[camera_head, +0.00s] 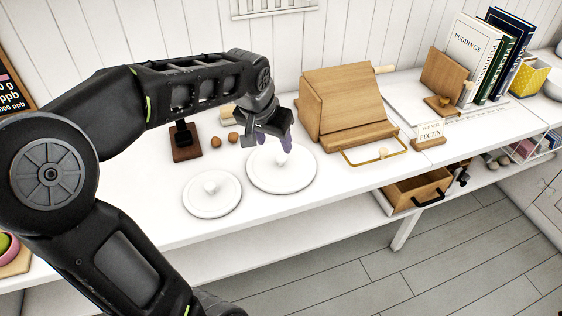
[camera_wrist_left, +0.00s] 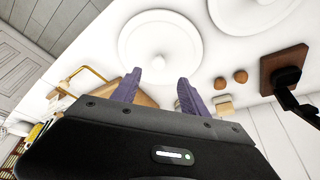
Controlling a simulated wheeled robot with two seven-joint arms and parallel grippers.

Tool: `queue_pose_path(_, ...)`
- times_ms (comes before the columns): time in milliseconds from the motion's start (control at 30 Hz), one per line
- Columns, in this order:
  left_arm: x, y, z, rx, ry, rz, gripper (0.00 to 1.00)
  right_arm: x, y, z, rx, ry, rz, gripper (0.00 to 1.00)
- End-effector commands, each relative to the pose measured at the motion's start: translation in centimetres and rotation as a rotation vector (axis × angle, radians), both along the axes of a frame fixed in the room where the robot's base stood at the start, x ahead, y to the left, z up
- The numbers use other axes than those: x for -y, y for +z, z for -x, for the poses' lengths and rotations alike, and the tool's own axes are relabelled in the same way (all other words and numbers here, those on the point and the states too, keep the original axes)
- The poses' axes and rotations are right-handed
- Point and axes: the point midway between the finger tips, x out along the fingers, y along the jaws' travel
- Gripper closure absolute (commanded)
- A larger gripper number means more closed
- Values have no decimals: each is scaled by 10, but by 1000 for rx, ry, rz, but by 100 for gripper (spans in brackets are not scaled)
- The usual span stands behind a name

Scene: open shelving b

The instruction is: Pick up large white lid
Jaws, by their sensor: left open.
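The large white lid (camera_head: 300,180) lies flat on the white table, round with a small knob in its middle. It also shows in the left wrist view (camera_wrist_left: 160,35), just beyond the fingertips. A smaller white lid (camera_head: 212,206) lies to its left in the head view and is partly seen at the top of the left wrist view (camera_wrist_left: 255,18). My left gripper (camera_head: 273,142) is over the back part of the large lid, open and empty. Its two purple fingers (camera_wrist_left: 158,78) are apart, with the knob appearing between and just past their tips. My right gripper is not in view.
A wooden bread box (camera_head: 343,97) with its front open stands right of the large lid. Two small brown round things (camera_head: 224,141) and a dark wooden block (camera_head: 186,152) sit behind the smaller lid. An open drawer (camera_head: 418,187) sticks out below the tabletop.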

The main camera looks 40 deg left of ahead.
Motion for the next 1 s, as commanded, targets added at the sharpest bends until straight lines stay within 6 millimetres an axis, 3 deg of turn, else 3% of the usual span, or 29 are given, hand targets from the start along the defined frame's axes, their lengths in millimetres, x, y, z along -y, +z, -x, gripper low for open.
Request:
queue_pose_path(300,-1,-23,-8,-3,0,1,48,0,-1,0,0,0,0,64)
queue_pose_path(667,-1,-26,-11,-1,0,0,48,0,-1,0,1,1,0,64)
queue_pose_path(1000,-1,-66,-26,-4,0,1,48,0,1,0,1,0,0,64)
